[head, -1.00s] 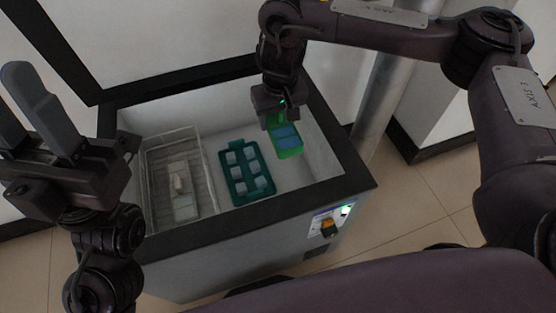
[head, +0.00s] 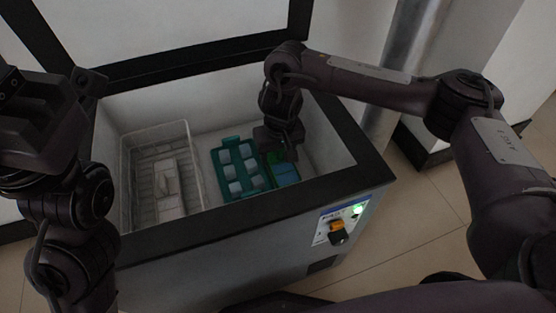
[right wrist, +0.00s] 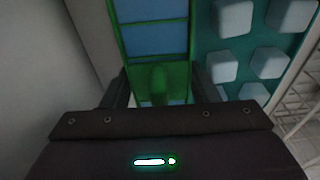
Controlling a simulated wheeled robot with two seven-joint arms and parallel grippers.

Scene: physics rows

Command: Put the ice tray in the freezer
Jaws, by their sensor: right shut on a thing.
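A green ice tray with blue compartments (head: 286,172) is inside the open chest freezer (head: 376,180), near its right wall. My right gripper (head: 279,154) reaches down into the freezer and is shut on the near end of this tray. In the right wrist view the green tray (right wrist: 153,40) runs away from between the two fingers (right wrist: 160,85). Whether its underside touches the freezer floor is hidden. My left gripper (head: 45,120) is at the upper left, partly cut off by the picture edge, and its fingers do not show clearly.
A teal tray with several pale cubes (head: 240,168) lies just left of the green tray; it also shows in the right wrist view (right wrist: 246,50). A wire basket (head: 128,180) with pale packages stands at the freezer's left. The lid (head: 170,30) is open.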

